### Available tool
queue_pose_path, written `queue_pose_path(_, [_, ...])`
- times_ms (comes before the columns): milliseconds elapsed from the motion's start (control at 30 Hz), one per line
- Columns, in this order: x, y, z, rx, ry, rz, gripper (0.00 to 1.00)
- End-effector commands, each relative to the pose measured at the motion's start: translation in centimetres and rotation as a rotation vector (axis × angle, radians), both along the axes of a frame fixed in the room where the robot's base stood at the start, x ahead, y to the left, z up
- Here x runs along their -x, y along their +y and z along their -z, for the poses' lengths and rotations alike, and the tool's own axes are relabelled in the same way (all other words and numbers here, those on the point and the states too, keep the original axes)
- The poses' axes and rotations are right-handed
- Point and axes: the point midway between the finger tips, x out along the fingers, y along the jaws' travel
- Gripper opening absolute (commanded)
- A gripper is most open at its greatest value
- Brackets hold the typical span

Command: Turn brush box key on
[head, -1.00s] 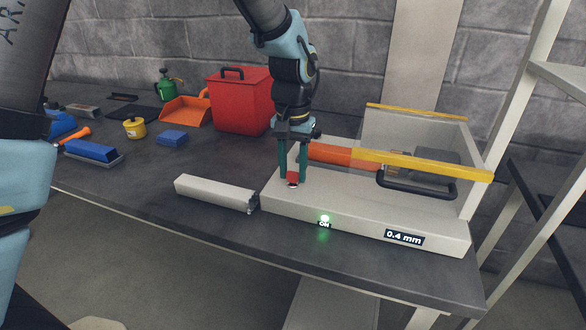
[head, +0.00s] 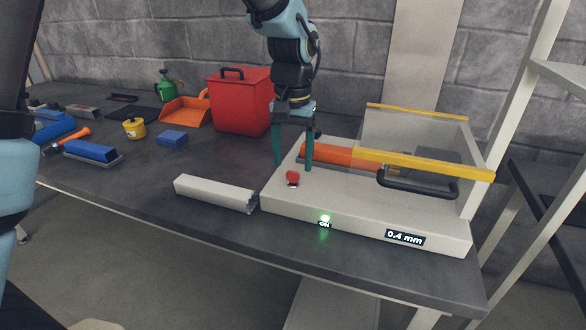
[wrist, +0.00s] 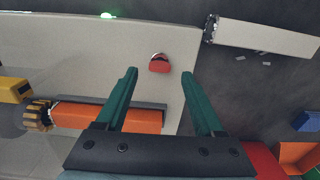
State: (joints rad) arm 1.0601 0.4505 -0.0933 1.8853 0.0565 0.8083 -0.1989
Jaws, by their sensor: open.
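The brush box (head: 350,215) is a pale box on the right part of the bench. Its red key (head: 292,178) stands on the top near the left end, and also shows in the wrist view (wrist: 159,64). My gripper (head: 292,167) is open and empty, above and behind the key. In the wrist view its two green fingers (wrist: 158,72) are spread wide, with the key showing between and beyond their tips, apart from both.
A pale bar (head: 215,193) lies left of the box. A red bin (head: 240,105) stands behind.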

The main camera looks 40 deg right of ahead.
Motion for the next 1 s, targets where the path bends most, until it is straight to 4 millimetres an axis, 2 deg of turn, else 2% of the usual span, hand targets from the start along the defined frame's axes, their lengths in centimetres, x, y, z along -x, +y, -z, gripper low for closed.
queue_pose_path(200, [-0.1, -0.1, -4.3, 0.004, -0.003, 0.0, 0.7])
queue_pose_path(400, [0.0, -0.1, -6.9, 0.003, -0.001, 0.001, 0.7])
queue_pose_path(600, [0.0, 0.0, -7.7, 0.001, 0.001, 0.001, 0.7])
queue_pose_path(1000, [0.0, 0.0, -7.6, 0.0, 0.0, 0.001, 0.7])
